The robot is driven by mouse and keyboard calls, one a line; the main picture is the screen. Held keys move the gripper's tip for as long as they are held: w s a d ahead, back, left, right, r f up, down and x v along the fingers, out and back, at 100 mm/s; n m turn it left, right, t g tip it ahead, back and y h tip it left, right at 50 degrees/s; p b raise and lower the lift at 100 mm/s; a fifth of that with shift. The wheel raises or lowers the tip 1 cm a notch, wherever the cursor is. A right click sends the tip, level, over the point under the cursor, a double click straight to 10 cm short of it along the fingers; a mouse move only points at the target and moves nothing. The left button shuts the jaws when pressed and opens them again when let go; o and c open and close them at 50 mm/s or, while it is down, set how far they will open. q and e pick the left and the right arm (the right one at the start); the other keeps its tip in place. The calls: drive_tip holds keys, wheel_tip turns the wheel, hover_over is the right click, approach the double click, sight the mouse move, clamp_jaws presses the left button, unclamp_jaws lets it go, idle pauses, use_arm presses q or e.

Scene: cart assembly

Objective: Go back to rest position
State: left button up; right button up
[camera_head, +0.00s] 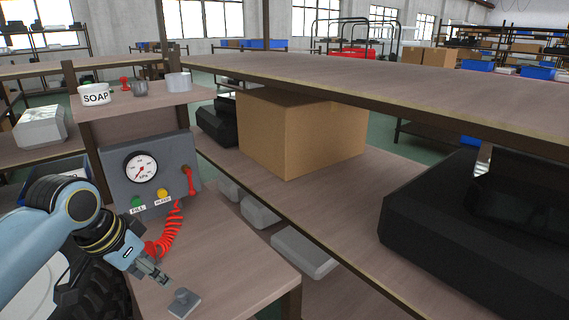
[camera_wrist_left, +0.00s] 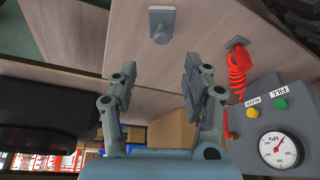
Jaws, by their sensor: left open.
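My left gripper (camera_head: 163,279) reaches in from the left over the front bench. In the left wrist view its two fingers (camera_wrist_left: 157,80) stand apart with nothing between them, so it is open and empty. A small grey plate with a knob (camera_head: 184,302) lies on the bench just beyond the fingertips, apart from them; it also shows in the left wrist view (camera_wrist_left: 161,25). My right gripper is in neither view.
A grey gauge box (camera_head: 150,175) with green and yellow buttons stands behind my left arm. A red coiled hose (camera_head: 168,232) hangs from it. A SOAP bowl (camera_head: 95,94) sits on the raised shelf. A cardboard box (camera_head: 300,135) and black bins (camera_head: 430,215) fill the right shelf.

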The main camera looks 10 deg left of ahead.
use_arm(q)
drive_tip(key=s+d+r+n+y, duration=0.1)
drive_tip(key=s+d+r, duration=0.1)
drive_tip(key=s, duration=0.9)
drive_tip(key=s+d+r+n+y, duration=0.1)
drive_tip(key=s+d+r+n, duration=0.15)
drive_tip(key=s, duration=0.75)
drive_tip(key=s+a+f+g+b, duration=0.1)
drive_tip(key=s+f+b, duration=0.15)
drive_tip(key=f, duration=1.55)
drive_tip(key=s+a+f+g+b, duration=0.15)
drive_tip(key=f+b, duration=0.25)
drive_tip(key=f, duration=1.3)
drive_tip(key=s+f+b, duration=0.4)
drive_tip(key=s+f, duration=1.3)
drive_tip(key=f, duration=0.2)
drive_tip(key=shift+a+g, duration=0.35)
drive_tip(key=shift+a, duration=0.1)
